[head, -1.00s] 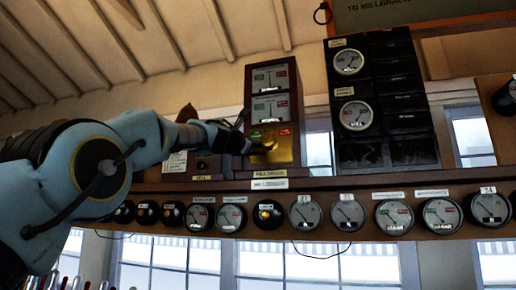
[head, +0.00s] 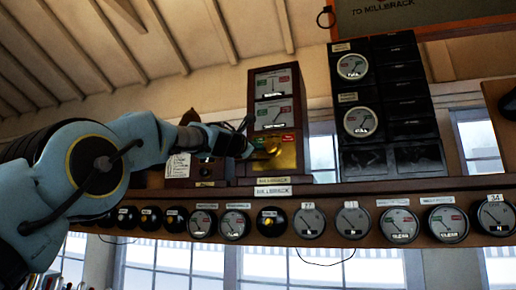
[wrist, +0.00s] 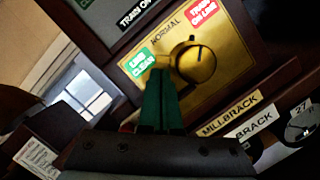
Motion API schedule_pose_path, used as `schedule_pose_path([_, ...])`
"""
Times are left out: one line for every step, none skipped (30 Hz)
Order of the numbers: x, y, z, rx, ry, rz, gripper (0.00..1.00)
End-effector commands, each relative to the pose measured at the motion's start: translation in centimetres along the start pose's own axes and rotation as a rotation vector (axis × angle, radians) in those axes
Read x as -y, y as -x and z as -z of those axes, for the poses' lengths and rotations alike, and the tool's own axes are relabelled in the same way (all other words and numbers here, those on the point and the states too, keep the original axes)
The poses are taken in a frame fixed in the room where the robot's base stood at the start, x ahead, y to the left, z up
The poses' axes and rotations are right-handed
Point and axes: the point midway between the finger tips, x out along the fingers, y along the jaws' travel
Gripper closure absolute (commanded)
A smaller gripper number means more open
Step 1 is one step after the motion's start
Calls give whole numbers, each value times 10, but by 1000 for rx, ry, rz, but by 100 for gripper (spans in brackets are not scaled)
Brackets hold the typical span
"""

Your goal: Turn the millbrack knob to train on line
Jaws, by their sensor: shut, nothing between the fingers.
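The Millbrack instrument (head: 275,112) is a tall dark wooden case with two dials above a brass plate (head: 288,158). In the wrist view, the round brass knob (wrist: 196,62) sits on that plate. Around it are a green LINE CLEAR label (wrist: 140,67), the word NORMAL and a red TRAIN ON LINE label (wrist: 203,11). A dark mark on the knob points roughly upward in the picture, between NORMAL and TRAIN ON LINE. My gripper (wrist: 160,74) is shut and empty, its green fingertips just left of the knob. I cannot tell whether they touch it. It also shows at the plate in the head view (head: 247,149).
A shelf (head: 350,184) runs under the instrument, with a row of round dials and plungers below. A black cabinet with two dials (head: 362,122) stands to the right. A smaller wooden box (head: 210,170) stands close on the left, below my forearm.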

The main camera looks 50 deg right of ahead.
Motion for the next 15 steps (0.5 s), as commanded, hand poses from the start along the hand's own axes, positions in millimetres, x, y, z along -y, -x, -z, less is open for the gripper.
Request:
schedule_pose_path([0, 0, 0, 0, 0, 0, 100])
schedule_pose_path([0, 0, 0, 0, 0, 0, 100])
schedule_pose_path([0, 1, 0, 0, 0, 0, 100])
schedule_pose_path([0, 2, 0, 0, 0, -1, 100])
schedule_pose_path([0, 3, 1, 0, 0, -1, 100])
schedule_pose_path([1, 6, 1, 0, 1, -1, 100])
schedule_pose_path([2, 8, 2, 0, 1, -1, 100])
schedule_pose_path([2, 11, 3, 0, 1, -1, 100])
schedule_pose_path([2, 16, 3, 1, 1, -2, 100])
schedule_pose_path([2, 20, 4, 0, 1, -2, 100])
schedule_pose_path([3, 25, 4, 0, 1, -2, 100])
schedule_pose_path([4, 31, 4, 1, 0, -2, 100])
schedule_pose_path([4, 37, 5, 0, 0, -2, 100])
schedule_pose_path([3, 42, 4, 0, -1, -4, 100])
schedule_pose_path([4, 50, 5, 0, -1, -3, 100])
